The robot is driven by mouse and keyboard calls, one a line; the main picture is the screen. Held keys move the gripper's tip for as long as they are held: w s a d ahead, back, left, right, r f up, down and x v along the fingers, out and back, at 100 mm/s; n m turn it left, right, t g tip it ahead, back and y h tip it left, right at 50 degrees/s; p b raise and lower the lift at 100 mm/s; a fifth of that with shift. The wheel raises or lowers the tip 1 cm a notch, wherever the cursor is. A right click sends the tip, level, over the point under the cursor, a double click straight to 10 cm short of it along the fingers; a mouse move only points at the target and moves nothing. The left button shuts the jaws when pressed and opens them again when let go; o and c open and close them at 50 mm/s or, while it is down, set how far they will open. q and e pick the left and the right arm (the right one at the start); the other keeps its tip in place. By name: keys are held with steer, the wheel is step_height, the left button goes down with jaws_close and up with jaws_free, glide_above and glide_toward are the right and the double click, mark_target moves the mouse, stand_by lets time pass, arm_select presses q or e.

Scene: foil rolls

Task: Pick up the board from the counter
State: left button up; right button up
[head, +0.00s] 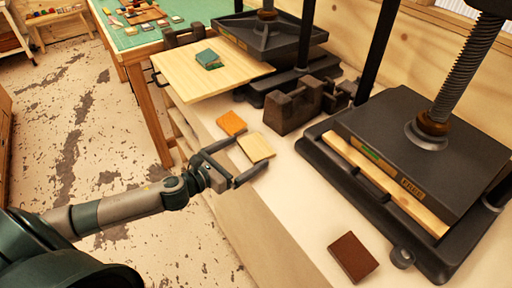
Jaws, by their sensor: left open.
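A small pale wooden board (258,146) lies on the white counter (290,205), near its front edge. My left gripper (250,152) is open, with one finger on each side of the board's near end. I cannot tell whether the fingers touch it. A larger pale board (185,76) with a dark handle lies farther back by the rear press, with a teal book (208,59) on it. My right gripper is not in view.
An orange block (231,123) lies just behind the small board. A dark iron block (292,108) stands to its right. A large black press (415,120) stands at right, with a brown book (353,257) in front. A green-topped table (128,36) is at the back left.

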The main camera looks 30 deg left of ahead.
mark_target(256, 148)
arm_select(q)
steer(key=shift+x, duration=1.4)
steer(key=shift+c, duration=0.3)
steer(key=c, duration=0.7)
